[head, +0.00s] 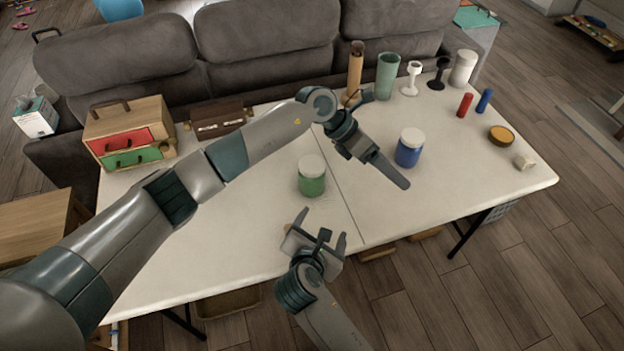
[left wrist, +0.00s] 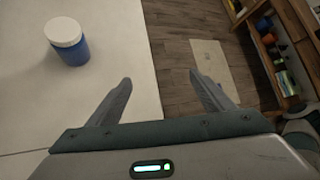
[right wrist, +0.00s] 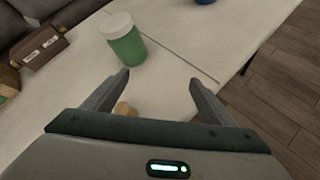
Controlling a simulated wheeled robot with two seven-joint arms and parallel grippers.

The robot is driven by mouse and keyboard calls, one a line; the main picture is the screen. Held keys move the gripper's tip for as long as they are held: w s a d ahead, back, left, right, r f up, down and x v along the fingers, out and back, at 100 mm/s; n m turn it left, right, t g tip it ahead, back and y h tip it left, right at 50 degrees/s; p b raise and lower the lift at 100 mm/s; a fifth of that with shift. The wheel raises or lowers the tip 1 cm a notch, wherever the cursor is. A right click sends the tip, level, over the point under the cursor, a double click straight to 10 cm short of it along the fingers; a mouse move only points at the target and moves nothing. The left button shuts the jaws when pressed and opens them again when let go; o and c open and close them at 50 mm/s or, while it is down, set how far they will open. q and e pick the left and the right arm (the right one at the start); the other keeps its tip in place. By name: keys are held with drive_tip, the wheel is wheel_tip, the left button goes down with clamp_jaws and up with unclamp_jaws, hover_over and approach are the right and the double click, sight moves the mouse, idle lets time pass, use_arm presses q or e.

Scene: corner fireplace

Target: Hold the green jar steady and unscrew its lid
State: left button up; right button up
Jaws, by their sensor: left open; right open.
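The green jar (head: 312,184) stands upright on the white table, with its white lid (head: 311,164) on top. In the right wrist view the green jar (right wrist: 128,48) is beyond the finger tips, up and left of the gap. My right gripper (head: 322,227) is open and empty near the table's front edge, apart from the jar. My left gripper (head: 400,178) is open and empty, right of the green jar and just in front of a blue jar (head: 408,154) with a white lid.
A small drawer chest (head: 128,115) and a brown case (head: 220,115) stand at the back left. Several cylinders, including a green one (head: 388,75), stand at the back right. A grey sofa (head: 265,45) is behind.

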sight(312, 174)
use_arm(q)
drive_tip(key=w+a+y, duration=0.3)
drive_tip(key=a, duration=0.3)
drive_tip(key=w+a+t+y, duration=0.1)
drive_tip(key=w+a+y, duration=0.2)
drive_tip(key=a, duration=0.3)
drive_tip(key=w+a+y, duration=0.3)
drive_tip(key=w+a, duration=0.1)
drive_tip(key=a, duration=0.2)
drive_tip(key=shift+f+m+t, duration=0.1)
drive_tip(key=shift+m+t, duration=0.2)
drive_tip(key=shift+m, duration=0.1)
drive_tip(key=shift+d, duration=0.1)
use_arm(e)
drive_tip(key=w+a+r+n+t, duration=0.2)
drive_tip(key=w+a+r+n, duration=0.1)
drive_tip(key=a+r+n, duration=0.1)
drive_tip(key=shift+a+n, duration=0.75)
drive_tip(key=shift+n, duration=0.05)
drive_tip(key=x, duration=1.7)
drive_tip(key=shift+w+a, duration=0.15)
drive_tip(key=shift+w, duration=0.15)
drive_tip(key=shift+c, duration=0.7)
